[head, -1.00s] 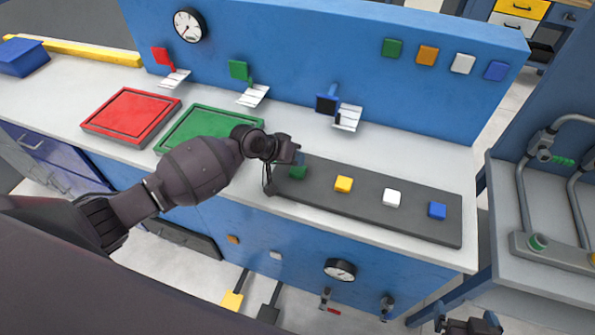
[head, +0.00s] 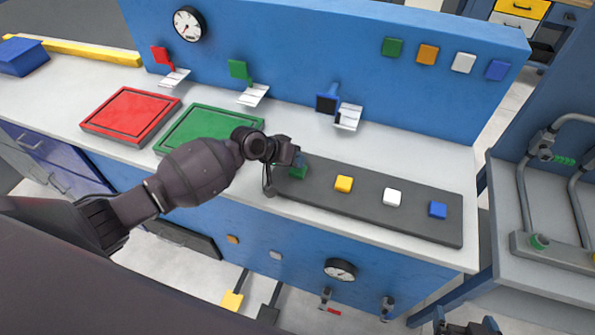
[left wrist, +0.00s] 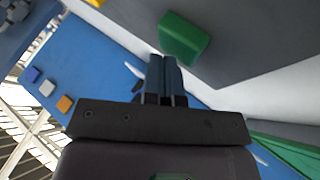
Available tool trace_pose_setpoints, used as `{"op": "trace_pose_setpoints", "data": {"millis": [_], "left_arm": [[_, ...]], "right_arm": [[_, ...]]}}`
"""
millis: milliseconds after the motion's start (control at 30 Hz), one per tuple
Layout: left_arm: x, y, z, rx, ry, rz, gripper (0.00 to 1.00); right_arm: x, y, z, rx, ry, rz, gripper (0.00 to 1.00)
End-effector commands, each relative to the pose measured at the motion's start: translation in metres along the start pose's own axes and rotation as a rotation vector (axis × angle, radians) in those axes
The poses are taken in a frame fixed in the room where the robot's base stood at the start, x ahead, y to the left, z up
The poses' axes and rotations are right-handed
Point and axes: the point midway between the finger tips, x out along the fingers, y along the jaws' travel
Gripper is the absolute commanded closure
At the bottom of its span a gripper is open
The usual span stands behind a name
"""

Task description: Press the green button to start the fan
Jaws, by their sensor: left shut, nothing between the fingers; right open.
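The green button (head: 297,174) is a square block at the left end of a dark grey strip (head: 320,196) on the worktop. My left gripper (head: 296,160) is over the strip's left end, right by the button and partly covering it. In the left wrist view the shut, empty fingers (left wrist: 164,62) point toward the green button (left wrist: 184,38), which lies just beyond and right of the tips. I cannot tell whether they touch it. My right gripper (head: 468,326) is open at the bottom edge, low in front of the bench, partly cut off. No fan can be made out.
Yellow (head: 344,184), white (head: 392,197) and blue (head: 438,209) buttons follow rightward along the strip. Another green square (head: 392,47) is on the blue back panel. Red (head: 131,114) and green (head: 205,126) trays lie left. A pipe stand (head: 550,240) is at right.

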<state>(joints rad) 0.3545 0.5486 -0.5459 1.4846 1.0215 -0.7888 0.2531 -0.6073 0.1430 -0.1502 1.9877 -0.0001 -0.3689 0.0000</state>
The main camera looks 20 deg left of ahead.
Motion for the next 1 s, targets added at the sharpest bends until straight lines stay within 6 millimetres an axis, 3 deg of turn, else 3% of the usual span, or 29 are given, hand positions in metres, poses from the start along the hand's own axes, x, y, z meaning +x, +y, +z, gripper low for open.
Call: {"op": "trace_pose_setpoints", "data": {"millis": [467,1000], "left_arm": [[0.001,-0.001,0.001,0.000,0.000,0.001,1.00],[0.004,-0.003,0.003,0.000,0.000,0.000,1.00]], "right_arm": [[0.004,-0.001,-0.009,-0.001,0.019,-0.002,0.02],[0.000,0.000,0.003,0.001,-0.001,0.001,0.02]]}}
